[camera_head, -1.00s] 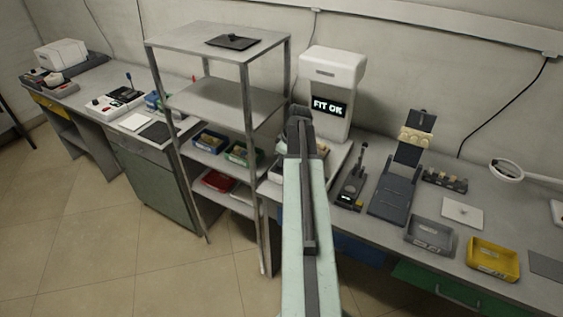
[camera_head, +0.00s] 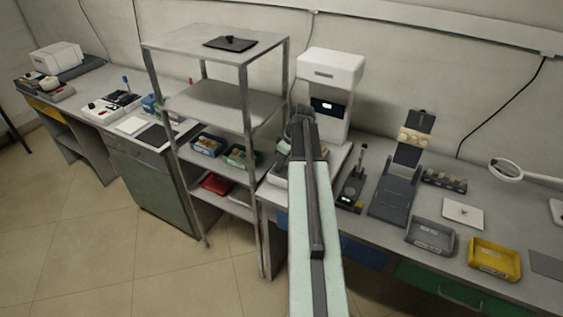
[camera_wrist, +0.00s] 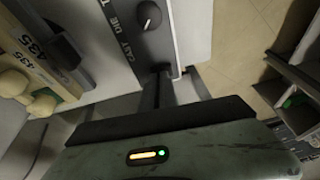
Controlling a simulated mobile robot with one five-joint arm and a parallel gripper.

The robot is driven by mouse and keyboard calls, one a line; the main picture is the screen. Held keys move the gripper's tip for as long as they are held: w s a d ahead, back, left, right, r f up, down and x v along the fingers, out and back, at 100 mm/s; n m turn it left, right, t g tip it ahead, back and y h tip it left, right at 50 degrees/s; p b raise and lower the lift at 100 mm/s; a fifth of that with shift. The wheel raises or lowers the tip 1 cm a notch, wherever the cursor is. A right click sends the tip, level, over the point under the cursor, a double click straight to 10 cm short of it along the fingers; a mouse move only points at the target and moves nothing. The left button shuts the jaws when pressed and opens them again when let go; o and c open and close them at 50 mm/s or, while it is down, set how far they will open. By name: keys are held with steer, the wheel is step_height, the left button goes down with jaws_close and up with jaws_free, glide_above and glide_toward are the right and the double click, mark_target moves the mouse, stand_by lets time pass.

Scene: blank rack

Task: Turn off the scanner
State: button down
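A tall white machine (camera_head: 330,72), which seems to be the scanner, stands on the bench behind the shelf's right side. Its small front display (camera_head: 328,106) is mostly dark with a small pale mark. My gripper (camera_head: 300,118) is in front of its lower left part, and my arm hides its base there. The finger gap is too unclear to read.
A metal shelf rack (camera_head: 215,105) with bins stands close left of my arm. Right of it on the bench are a dark stand (camera_head: 395,195), a grey tray (camera_head: 430,237), a yellow tray (camera_head: 494,260) and a magnifier (camera_head: 505,170). The floor at left is clear.

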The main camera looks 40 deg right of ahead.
steer(key=shift+s+a+f, duration=0.25)
steer(key=shift+s+a, duration=0.35)
steer(key=shift+s, duration=0.05)
steer(key=shift+w+d+r+p, duration=0.1)
steer(key=shift+w+r+p, duration=0.1)
steer(key=shift+r+p, duration=0.45)
step_height(320, 180, up, 5)
steer(key=p, duration=0.5)
steer(key=d+p+v, duration=0.1)
steer(key=p+v, duration=0.7)
steer(key=shift+w+d, duration=0.1)
steer(key=shift+w, duration=0.05)
